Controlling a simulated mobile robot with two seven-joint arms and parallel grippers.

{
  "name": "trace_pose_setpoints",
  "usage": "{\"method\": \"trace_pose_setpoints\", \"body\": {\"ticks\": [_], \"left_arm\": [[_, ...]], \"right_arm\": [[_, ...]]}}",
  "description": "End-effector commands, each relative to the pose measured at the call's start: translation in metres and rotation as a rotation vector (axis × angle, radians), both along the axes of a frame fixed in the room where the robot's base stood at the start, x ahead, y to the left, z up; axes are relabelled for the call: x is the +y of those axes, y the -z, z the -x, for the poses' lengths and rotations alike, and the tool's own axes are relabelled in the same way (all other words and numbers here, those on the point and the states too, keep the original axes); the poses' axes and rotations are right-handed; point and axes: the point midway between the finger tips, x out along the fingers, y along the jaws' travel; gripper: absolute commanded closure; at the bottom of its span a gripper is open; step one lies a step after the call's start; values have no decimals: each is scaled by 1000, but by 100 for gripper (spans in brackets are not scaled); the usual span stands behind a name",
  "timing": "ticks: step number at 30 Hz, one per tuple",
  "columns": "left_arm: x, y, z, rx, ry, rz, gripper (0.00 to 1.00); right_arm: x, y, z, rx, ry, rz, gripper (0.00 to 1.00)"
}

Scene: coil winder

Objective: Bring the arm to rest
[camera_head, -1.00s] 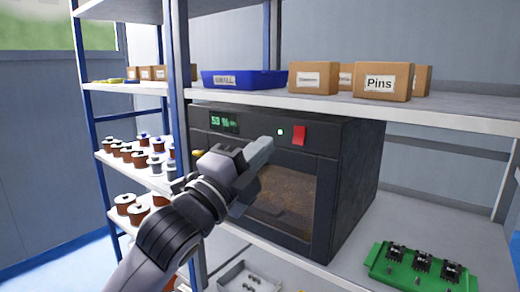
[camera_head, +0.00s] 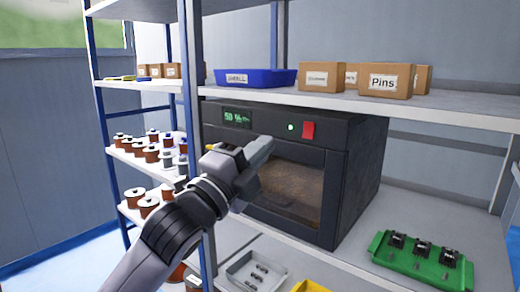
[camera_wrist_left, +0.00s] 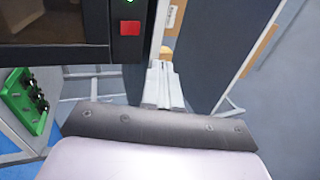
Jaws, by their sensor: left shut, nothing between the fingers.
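My left arm reaches up from the bottom left in the head view. Its gripper (camera_head: 262,150) is shut and empty, in front of the dark oven-like machine (camera_head: 365,160) on the shelf. The machine has a green display (camera_head: 236,117), a lit green light and a red switch (camera_head: 308,130). In the left wrist view my left gripper (camera_wrist_left: 163,70) shows its fingers together, with the red switch (camera_wrist_left: 130,28) above and to their left. Whether the fingers touch the machine cannot be told. My right gripper is not in view.
The upper shelf holds a blue bin (camera_head: 255,78) and several cardboard boxes, one labelled Pins (camera_head: 385,83). A green tray (camera_head: 422,262) stands right of the machine. A grey tray (camera_head: 238,262) lies below. A rack of coil spools (camera_head: 135,198) stands at left, behind a blue post.

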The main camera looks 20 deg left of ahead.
Motion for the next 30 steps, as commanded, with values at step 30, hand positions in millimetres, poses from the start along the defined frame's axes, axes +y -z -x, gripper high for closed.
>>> {"method": "trace_pose_setpoints", "body": {"ticks": [30], "left_arm": [[32,368,96,913,-87,910,100]], "right_arm": [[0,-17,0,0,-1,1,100]]}}
